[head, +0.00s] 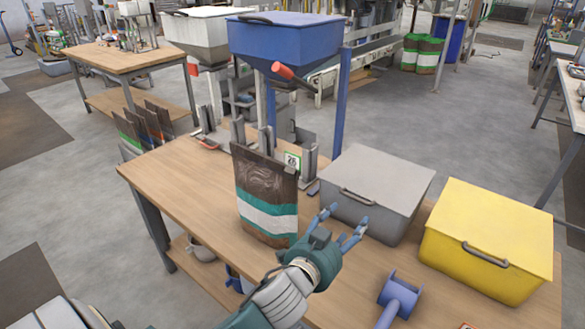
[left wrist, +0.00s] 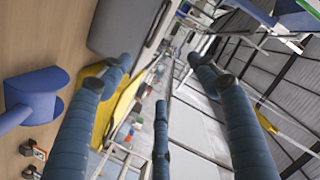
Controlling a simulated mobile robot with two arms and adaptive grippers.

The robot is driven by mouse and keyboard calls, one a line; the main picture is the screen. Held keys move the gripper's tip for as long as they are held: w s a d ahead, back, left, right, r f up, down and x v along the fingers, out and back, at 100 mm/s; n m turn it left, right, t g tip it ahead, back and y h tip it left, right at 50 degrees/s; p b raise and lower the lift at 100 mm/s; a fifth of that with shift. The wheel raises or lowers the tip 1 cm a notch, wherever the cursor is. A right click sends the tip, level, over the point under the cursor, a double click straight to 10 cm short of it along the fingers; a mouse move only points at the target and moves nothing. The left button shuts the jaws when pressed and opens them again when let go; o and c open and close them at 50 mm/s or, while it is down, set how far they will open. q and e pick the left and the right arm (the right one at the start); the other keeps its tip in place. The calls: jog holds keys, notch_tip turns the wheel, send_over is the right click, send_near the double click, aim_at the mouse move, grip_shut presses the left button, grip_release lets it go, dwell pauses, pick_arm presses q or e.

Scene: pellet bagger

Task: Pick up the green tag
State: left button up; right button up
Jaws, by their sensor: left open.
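A small white tag with a green border and dark print (head: 293,160) shows in the head view. It is just behind the top right corner of the brown, teal and white bag (head: 267,207), by the grey upright parts under the blue hopper; its lower part is hidden. My left gripper (head: 348,215) is open and empty. It is to the right of the bag, in front of the grey bin (head: 376,190), apart from the tag. Its spread blue fingers (left wrist: 160,75) fill the left wrist view, with nothing between them. My right gripper is not in view.
A yellow bin (head: 490,240) stands right of the grey one. A blue flanged object (head: 398,297) is on the wooden table (head: 185,185) near the front. The table's left part is mostly clear.

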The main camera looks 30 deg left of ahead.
pick_arm(q)
jog(key=w+d+r+m+t+h, duration=0.25)
jog(key=d+r+m+h, duration=0.2)
jog(key=r, duration=0.55)
jog(key=w+d+r+m+t+h, duration=0.1)
jog(key=d+r+m+t+h, duration=0.3)
jog(key=r, duration=0.7)
jog(key=s+d+r+m+g+h, duration=0.5)
jog(key=d+r+m+g+h, duration=0.45)
jog(key=m, duration=0.75)
jog(key=m+g+y, duration=0.5)
jog(key=g+y, duration=0.3)
jog(key=y, duration=0.9)
send_near(292, 164)
jog(key=shift+y, duration=0.3)
jog(key=p+x, duration=0.1)
jog(key=x, duration=0.3)
jog(key=p+x, duration=0.2)
jog(key=x, duration=0.3)
jog(key=shift+w+d+p, duration=0.1)
jog(key=shift+d+p, duration=0.1)
jog(key=shift+p, duration=0.1)
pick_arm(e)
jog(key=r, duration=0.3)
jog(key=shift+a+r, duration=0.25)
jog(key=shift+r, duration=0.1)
